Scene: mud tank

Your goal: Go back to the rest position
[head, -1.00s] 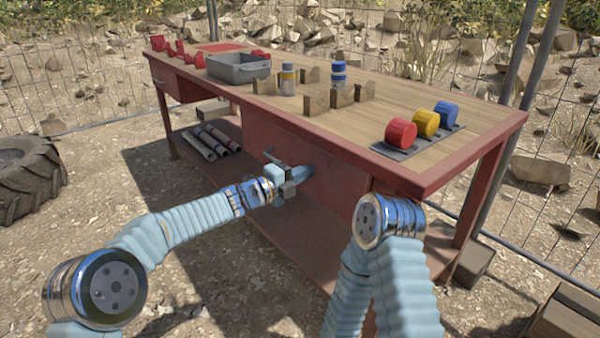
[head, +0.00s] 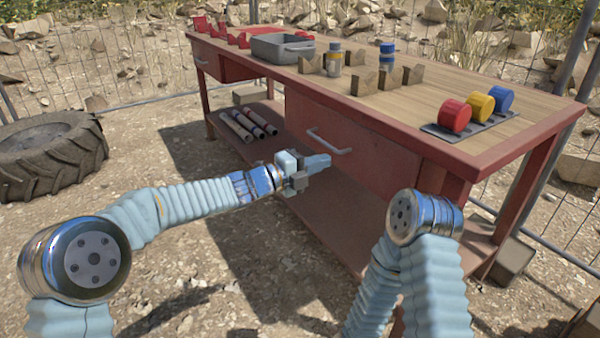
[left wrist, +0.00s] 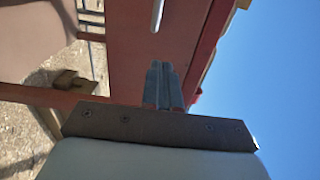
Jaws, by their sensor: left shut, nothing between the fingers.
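My left gripper (head: 318,163) is shut and empty. In the head view it is in front of the red workbench (head: 375,160), below and a little left of the drawer handle (head: 328,142), and looks apart from it. In the left wrist view its closed fingers (left wrist: 160,85) point toward the red drawer front, with the handle (left wrist: 157,15) beyond the tips. My right arm (head: 425,220) stands at the front right in the head view, and its gripper does not show.
On the bench are a grey bin (head: 283,48), wooden blocks (head: 364,84), a blue-and-grey can (head: 387,54) and red, yellow and blue cylinders (head: 480,104) on a dark plate. Pipes (head: 240,125) lie on the lower shelf. A tire (head: 50,155) lies left; ground between is clear.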

